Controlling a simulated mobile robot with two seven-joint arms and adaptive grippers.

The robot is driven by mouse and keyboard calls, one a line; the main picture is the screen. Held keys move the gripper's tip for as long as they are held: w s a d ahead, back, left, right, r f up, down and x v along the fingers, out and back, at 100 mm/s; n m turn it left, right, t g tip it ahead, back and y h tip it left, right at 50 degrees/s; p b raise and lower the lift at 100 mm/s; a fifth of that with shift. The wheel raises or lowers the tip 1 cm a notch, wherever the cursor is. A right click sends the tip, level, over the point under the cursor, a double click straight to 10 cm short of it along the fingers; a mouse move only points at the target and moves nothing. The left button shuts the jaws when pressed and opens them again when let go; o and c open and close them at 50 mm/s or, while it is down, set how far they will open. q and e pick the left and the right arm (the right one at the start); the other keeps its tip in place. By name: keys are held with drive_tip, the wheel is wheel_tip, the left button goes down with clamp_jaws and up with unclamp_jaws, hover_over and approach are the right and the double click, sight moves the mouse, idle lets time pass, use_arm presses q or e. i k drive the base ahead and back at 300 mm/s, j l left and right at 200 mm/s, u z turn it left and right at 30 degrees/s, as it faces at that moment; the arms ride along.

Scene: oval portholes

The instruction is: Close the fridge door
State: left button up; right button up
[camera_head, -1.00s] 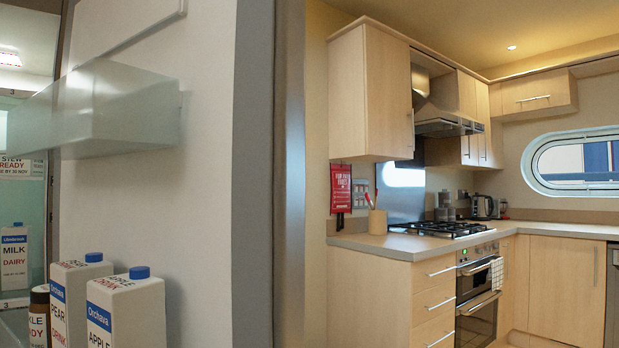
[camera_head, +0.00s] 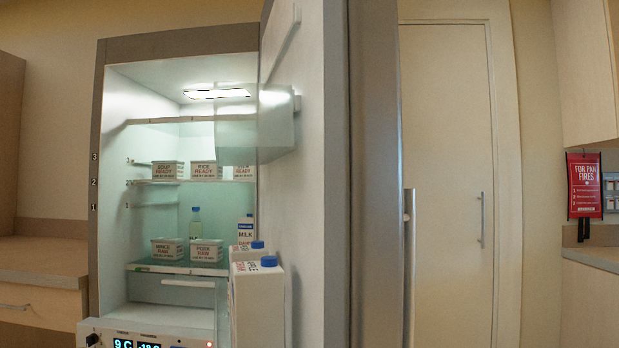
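The fridge (camera_head: 98,200) stands left of the middle with its lit inside showing. Its door (camera_head: 312,200) is open, hinged on the right side, and swung out toward me, so I see its inner face at a steep angle. A clear door shelf (camera_head: 255,125) sits high on the door, and cartons with blue caps (camera_head: 258,300) stand low on it. A long vertical handle (camera_head: 409,265) shows just right of the door's grey edge (camera_head: 375,180). Neither of my grippers is in view.
A counter (camera_head: 40,260) is at the left. A tall pale door (camera_head: 447,150) and a red fire sign (camera_head: 584,185) are at the right.

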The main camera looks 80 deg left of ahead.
sight(334, 210)
drive_tip(key=i+u, duration=0.1)
drive_tip(key=u, duration=0.35)
drive_tip(key=i+u, duration=0.1)
drive_tip(key=u, duration=0.35)
drive_tip(key=i+l+u, duration=0.1)
drive_tip(key=u, duration=0.75)
drive_tip(key=i+l+u, duration=0.15)
drive_tip(key=u, duration=0.35)
drive_tip(key=i+l+u, duration=0.15)
drive_tip(key=u, duration=0.35)
drive_tip(key=i+l+u, duration=0.1)
drive_tip(key=l+u, duration=0.25)
drive_tip(key=u, duration=0.15)
